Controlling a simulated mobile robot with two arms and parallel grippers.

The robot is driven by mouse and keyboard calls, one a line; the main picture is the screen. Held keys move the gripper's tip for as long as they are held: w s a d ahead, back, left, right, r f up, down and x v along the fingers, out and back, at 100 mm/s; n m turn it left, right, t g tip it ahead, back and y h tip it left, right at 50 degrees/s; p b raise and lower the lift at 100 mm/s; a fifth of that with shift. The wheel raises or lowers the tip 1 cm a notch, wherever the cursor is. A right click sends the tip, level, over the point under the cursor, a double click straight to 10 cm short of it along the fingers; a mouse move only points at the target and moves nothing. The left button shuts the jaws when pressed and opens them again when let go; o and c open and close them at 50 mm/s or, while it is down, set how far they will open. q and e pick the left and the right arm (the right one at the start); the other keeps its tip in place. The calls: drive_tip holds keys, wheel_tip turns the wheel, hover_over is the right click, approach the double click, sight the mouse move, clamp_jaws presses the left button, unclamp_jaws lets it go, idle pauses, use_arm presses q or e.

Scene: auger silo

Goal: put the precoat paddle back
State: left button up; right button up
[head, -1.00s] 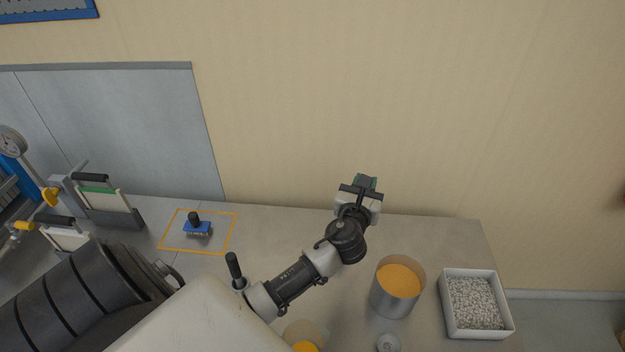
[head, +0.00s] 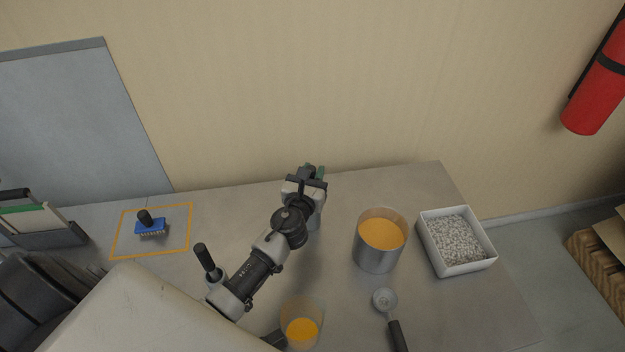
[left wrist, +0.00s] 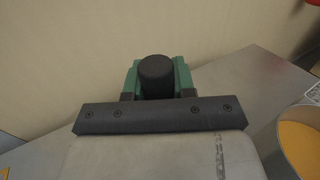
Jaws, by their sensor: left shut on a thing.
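My left gripper (head: 315,172), with green fingers, is over the back of the grey table close to the wall. It also shows in the left wrist view (left wrist: 156,80), shut on a black round grip (left wrist: 157,68). This grip appears to be the precoat paddle's handle; the rest of the paddle is hidden by the gripper. An orange outline (head: 188,237) is marked on the table to the left of the gripper. A blue brush (head: 151,228) with a black knob stands inside it. My right gripper is not in view.
A metal pot (head: 377,257) of orange powder and a white tray (head: 483,263) of pale pellets stand at the right. A ladle (head: 384,299) and a clear cup (head: 301,313) are nearer. A rack (head: 52,238) with panels is far left. A red extinguisher (head: 594,85) hangs right.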

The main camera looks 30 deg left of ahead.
use_arm(q)
drive_tip(key=shift+d+f, duration=0.1)
drive_tip(key=shift+f, duration=0.1)
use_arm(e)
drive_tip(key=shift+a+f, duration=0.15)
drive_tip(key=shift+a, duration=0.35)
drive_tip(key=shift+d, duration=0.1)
use_arm(q)
drive_tip(key=shift+f, duration=0.25)
drive_tip(key=o, duration=0.9)
drive_tip(key=shift+r, duration=0.1)
drive_tip(key=shift+o, duration=0.2)
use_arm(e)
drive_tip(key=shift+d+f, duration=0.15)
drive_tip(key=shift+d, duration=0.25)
